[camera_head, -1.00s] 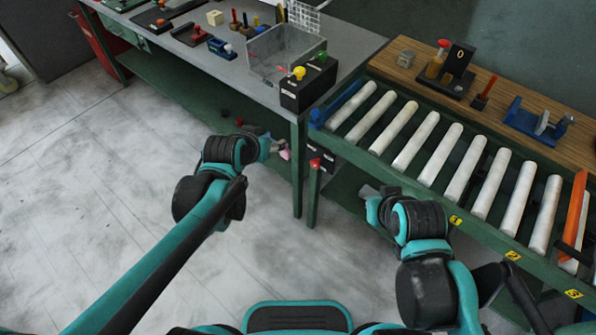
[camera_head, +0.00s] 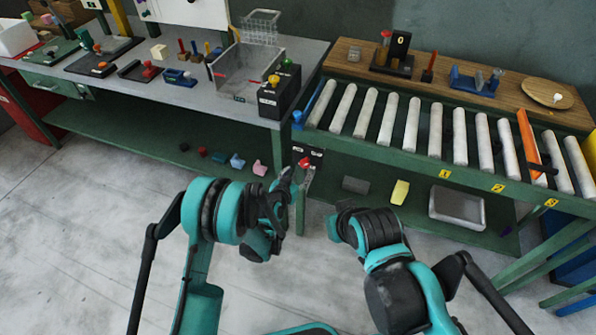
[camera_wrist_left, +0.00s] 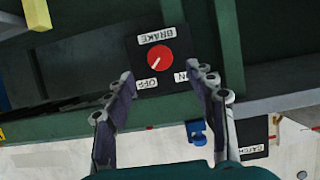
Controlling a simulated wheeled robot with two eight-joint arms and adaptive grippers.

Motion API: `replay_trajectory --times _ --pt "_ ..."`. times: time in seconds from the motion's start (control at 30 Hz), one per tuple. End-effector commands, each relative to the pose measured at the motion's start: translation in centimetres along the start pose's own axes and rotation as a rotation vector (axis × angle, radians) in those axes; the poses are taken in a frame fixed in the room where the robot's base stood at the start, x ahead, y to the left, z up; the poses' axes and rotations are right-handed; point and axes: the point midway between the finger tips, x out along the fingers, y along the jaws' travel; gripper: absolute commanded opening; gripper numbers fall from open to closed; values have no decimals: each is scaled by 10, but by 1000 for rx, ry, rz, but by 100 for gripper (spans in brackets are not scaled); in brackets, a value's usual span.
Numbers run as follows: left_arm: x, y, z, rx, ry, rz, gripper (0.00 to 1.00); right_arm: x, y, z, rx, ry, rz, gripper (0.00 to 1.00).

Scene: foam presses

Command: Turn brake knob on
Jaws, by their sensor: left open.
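The red brake knob (camera_wrist_left: 156,59) sits on a black panel (camera_wrist_left: 178,44) marked BRAKE, OFF and ON, upside down in the left wrist view. Its white mark points to the lower left, towards OFF. In the head view the knob (camera_head: 304,162) shows at the corner of the conveyor table. My left gripper (camera_wrist_left: 164,82) is open, its fingers on either side of the panel's lower part, with the knob seen between and beyond the tips. In the head view the left gripper (camera_head: 287,182) is just left of the knob. My right gripper (camera_head: 343,208) is low by the conveyor, its fingers unclear.
The green conveyor frame (camera_head: 420,165) with white rollers stands right of the knob. A grey workbench (camera_head: 180,93) holds a clear box (camera_head: 235,75) and a black button box (camera_head: 277,95). A black CATCH panel (camera_wrist_left: 252,140) shows at the lower right.

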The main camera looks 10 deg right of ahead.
Motion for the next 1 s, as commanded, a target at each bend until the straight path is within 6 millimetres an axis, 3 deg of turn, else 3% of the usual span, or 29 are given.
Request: replay_trajectory --times 0.43,0.83,0.87,1.0 --pt "65 0 2 0 0 0 56 18 0 13 0 0 0 0" --pt "76 0 0 -1 0 0 56 20 0 14 0 0 0 0" --pt "76 0 0 -1 0 0 53 20 0 14 0 0 0 0" --pt "76 0 0 -1 0 0 16 20 0 14 0 0 0 0"
